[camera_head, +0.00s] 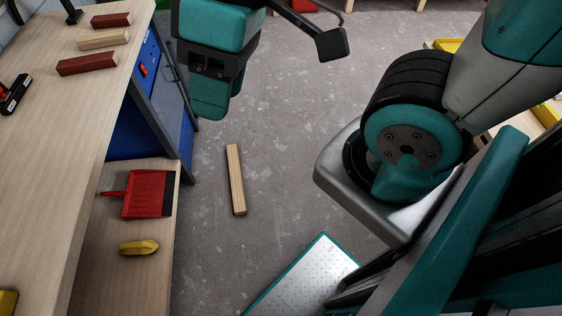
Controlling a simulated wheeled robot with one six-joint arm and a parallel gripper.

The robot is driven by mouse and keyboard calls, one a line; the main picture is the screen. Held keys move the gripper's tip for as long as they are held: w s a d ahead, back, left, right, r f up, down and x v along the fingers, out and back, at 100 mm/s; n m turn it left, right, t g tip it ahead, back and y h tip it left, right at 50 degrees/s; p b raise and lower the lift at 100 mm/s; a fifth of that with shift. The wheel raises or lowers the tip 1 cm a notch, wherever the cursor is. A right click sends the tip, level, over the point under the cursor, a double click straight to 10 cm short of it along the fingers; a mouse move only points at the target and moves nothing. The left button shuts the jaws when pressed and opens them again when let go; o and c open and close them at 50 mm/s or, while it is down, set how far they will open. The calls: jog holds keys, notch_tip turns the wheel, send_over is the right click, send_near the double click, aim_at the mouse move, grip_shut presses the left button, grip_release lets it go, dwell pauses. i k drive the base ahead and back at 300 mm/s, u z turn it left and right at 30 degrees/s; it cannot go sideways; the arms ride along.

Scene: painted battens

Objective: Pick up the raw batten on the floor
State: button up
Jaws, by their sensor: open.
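The raw batten (235,179) is a pale, unpainted wooden bar. It lies flat on the grey concrete floor near the middle of the camera_head view, its long side running away from me, and all of it shows. My gripper (212,72), teal and dark grey, hangs at the top of the view, above and beyond the batten in the picture. It is open, with nothing seen in it, and is clear of the batten. Its upper part is cut off by the frame edge, and its fingertips are hard to make out.
A wooden workbench (52,140) on the left carries two red-brown battens (88,64) and a pale batten (103,40). Its lower shelf (120,270) holds a red dustpan (147,194) and a yellow object (139,247). The floor around the raw batten is clear.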

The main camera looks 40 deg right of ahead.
aim_at(238, 197)
jog(key=z, duration=0.6)
jog(key=i, duration=1)
